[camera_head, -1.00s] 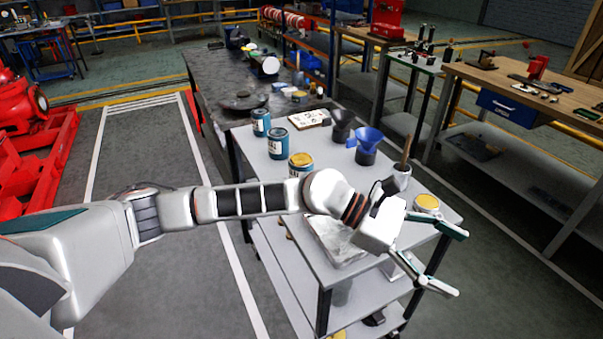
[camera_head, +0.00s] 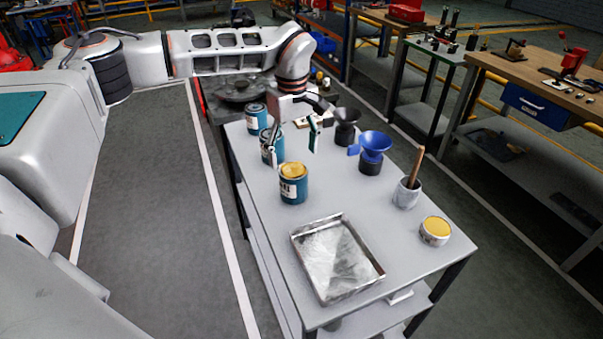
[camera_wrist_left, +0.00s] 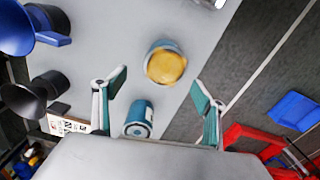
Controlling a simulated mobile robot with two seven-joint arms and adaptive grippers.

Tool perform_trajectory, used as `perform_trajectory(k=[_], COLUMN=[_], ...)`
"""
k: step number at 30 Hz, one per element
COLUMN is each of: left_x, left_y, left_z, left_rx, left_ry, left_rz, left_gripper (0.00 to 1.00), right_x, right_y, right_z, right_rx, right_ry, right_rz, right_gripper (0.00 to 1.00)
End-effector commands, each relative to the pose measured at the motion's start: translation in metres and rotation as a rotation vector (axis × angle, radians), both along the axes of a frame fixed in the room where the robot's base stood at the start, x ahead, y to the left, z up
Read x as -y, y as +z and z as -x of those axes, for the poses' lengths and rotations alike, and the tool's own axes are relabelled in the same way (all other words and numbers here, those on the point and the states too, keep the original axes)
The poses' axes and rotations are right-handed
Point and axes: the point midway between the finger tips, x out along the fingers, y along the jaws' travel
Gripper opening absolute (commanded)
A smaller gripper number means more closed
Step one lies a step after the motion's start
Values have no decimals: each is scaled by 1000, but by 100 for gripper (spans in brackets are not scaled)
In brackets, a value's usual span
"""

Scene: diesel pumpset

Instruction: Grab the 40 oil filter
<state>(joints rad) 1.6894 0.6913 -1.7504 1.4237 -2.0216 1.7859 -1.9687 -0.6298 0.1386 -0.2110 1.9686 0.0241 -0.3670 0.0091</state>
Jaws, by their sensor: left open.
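Three blue cans with white labels stand along the cart's left side; I cannot read which label says 40. The nearest can (camera_head: 294,186) has a yellow top, and it also shows in the left wrist view (camera_wrist_left: 166,64). The middle can (camera_head: 267,146) is partly hidden by a finger. The far can (camera_head: 256,117) stands behind it. My left gripper (camera_head: 293,152) is open and empty, its fingers pointing down over the cart near the middle can. In the left wrist view, one blue can (camera_wrist_left: 139,118) shows between the spread fingers (camera_wrist_left: 158,85), closer to the left finger.
The grey cart top (camera_head: 330,192) is clear in the middle. A metal tray (camera_head: 337,260) lies at the front. A blue funnel (camera_head: 374,145), a black funnel (camera_head: 346,124), a cup with a wooden handle (camera_head: 407,190) and a yellow-filled tin (camera_head: 435,230) stand on the right.

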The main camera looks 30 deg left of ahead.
Motion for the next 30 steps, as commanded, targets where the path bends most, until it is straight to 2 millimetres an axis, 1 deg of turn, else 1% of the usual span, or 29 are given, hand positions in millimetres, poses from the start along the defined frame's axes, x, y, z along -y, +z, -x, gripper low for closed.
perform_trajectory(k=[3, 9, 11, 15, 18, 21, 28, 29, 30], left_x=[-1, 0, 2, 3, 3, 4, 4, 4, 4], left_y=[-11, -30, -37, -58, -70, -76, -77, -77, -76], left_z=[1, 3, 5, 11, 10, 9, 9, 9, 9], left_rx=[-4, -3, -4, -4, -3, -2, 0, 0, -1], left_ry=[1, 0, -1, -1, 0, -1, -1, -1, -1], left_rz=[-3, -1, 0, 0, -1, 0, 0, 0, -1], left_gripper=[71, 71, 71, 71, 71, 71, 71, 66, 56], right_x=[0, 0, 0, 0, -1, -1, -1, -1, -1], right_y=[-7, -15, -15, -10, -6, -3, -1, -1, -1], right_z=[10, 19, 19, 17, 13, 11, 10, 10, 10], right_rx=[-20, -41, -43, -37, -28, -22, -19, -19, -19], right_ry=[0, 2, 3, 2, 3, 2, 3, 3, 3], right_rz=[1, 4, 3, 4, 2, 1, 0, 0, 0], right_gripper=[71, 71, 71, 71, 71, 71, 71, 71, 71])
